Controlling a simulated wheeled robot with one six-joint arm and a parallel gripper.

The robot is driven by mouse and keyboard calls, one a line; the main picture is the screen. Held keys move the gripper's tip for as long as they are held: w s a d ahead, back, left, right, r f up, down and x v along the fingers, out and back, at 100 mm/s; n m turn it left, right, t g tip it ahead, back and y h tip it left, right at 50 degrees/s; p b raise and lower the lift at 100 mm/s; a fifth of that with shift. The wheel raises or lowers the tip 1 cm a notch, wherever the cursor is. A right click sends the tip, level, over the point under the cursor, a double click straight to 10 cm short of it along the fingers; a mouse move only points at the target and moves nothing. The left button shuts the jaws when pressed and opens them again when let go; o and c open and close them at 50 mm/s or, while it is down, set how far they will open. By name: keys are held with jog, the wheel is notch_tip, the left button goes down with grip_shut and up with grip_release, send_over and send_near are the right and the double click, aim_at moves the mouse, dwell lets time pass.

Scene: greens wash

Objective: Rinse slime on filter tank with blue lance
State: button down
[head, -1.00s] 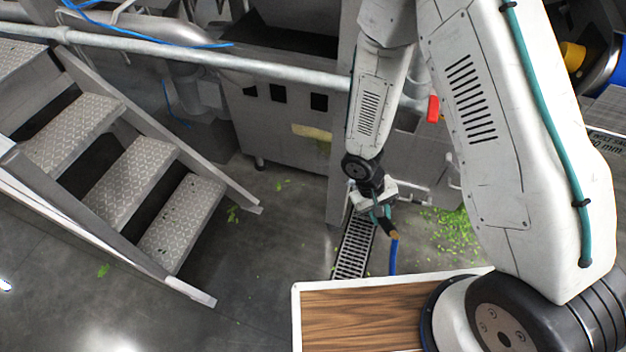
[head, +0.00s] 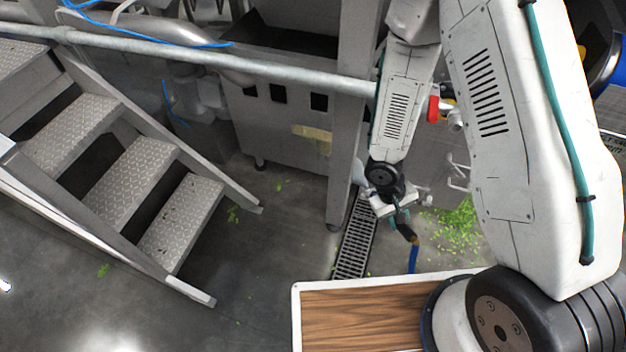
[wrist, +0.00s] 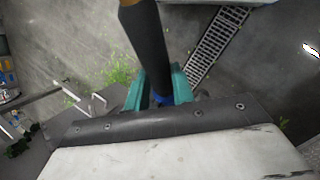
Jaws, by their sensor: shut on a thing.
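My gripper (head: 400,217) is low over the floor drain, at the end of my arm. It is shut on the lance (head: 407,233), a dark grip with a blue hose (head: 412,258) hanging below it. In the wrist view the teal fingers of my gripper (wrist: 157,88) close around the dark lance body (wrist: 146,45), with some blue between them. The lance's outlet end is not clear in either view. A grey steel tank (head: 268,122) stands behind and left of my gripper. A dull yellow patch (head: 312,133) with a faint greenish smear is on its front, apart from the lance.
A steel post (head: 345,150) stands between the tank and my arm, and a pipe rail (head: 200,60) crosses above. Steps (head: 120,165) are at left. A drain grate (head: 354,240) and scattered green bits (head: 455,228) lie on the floor. Open floor lies between steps and drain.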

jog(key=shift+s+d, duration=0.3)
jog(key=shift+d, duration=0.45)
jog(key=shift+s+d, duration=0.3)
jog(key=shift+d, duration=0.4)
jog(key=c, duration=1.9)
grip_release()
jog(key=shift+o, duration=0.4)
